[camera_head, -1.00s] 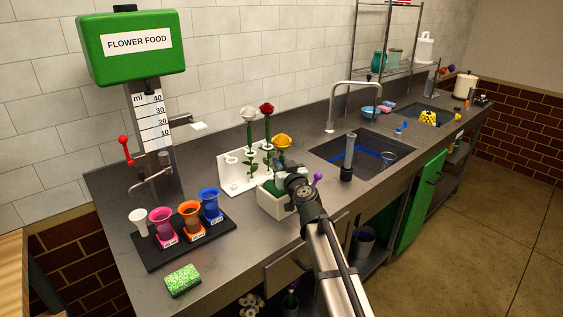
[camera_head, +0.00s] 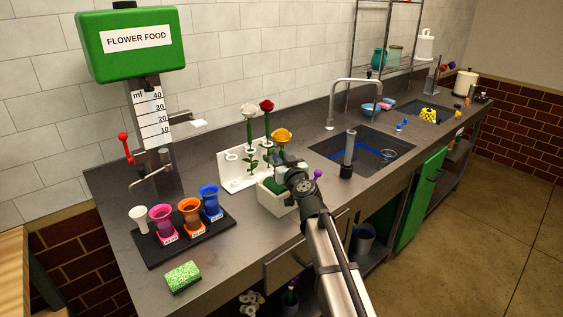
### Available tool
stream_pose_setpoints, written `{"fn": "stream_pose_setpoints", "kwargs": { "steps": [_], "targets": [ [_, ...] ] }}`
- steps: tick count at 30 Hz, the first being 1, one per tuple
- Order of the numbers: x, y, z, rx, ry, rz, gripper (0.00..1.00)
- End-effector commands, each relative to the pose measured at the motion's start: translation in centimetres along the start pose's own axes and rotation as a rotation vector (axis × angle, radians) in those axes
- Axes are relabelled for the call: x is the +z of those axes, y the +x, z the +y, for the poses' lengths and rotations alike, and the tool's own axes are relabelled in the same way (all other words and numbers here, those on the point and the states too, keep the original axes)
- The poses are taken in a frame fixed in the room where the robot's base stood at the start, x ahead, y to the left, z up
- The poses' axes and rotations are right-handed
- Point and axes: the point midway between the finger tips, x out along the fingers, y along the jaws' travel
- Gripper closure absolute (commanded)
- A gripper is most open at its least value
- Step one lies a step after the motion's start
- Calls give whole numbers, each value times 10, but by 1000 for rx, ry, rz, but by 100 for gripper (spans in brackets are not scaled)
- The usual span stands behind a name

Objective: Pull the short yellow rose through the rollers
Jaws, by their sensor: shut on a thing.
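The yellow rose (camera_head: 282,136) stands roughly upright behind my gripper, its bloom showing above the jaws. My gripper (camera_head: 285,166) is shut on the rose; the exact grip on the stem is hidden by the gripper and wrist. The stem's lower part cannot be seen. A white box (camera_head: 269,202) with a dark green top part (camera_head: 274,186), likely the rollers, sits just below and in front of my gripper. Whether the stem touches the rollers is hidden.
A white holder (camera_head: 229,177) behind carries a white rose (camera_head: 248,111) and a red rose (camera_head: 267,105), close to my gripper. A tray of cups (camera_head: 155,255) and a sponge (camera_head: 183,277) lie left. A sink with a tap (camera_head: 331,120) is right. Counter between tray and box is clear.

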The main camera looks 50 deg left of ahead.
Motion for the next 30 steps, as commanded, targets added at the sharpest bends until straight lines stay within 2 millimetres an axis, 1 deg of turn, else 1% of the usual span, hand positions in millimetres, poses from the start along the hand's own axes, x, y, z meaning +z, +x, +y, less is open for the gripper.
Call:
{"fn": "stream_pose_setpoints", "kwargs": {
  "steps": [30],
  "targets": [
    [-46,0,0,0,0,1,97]
  ]
}}
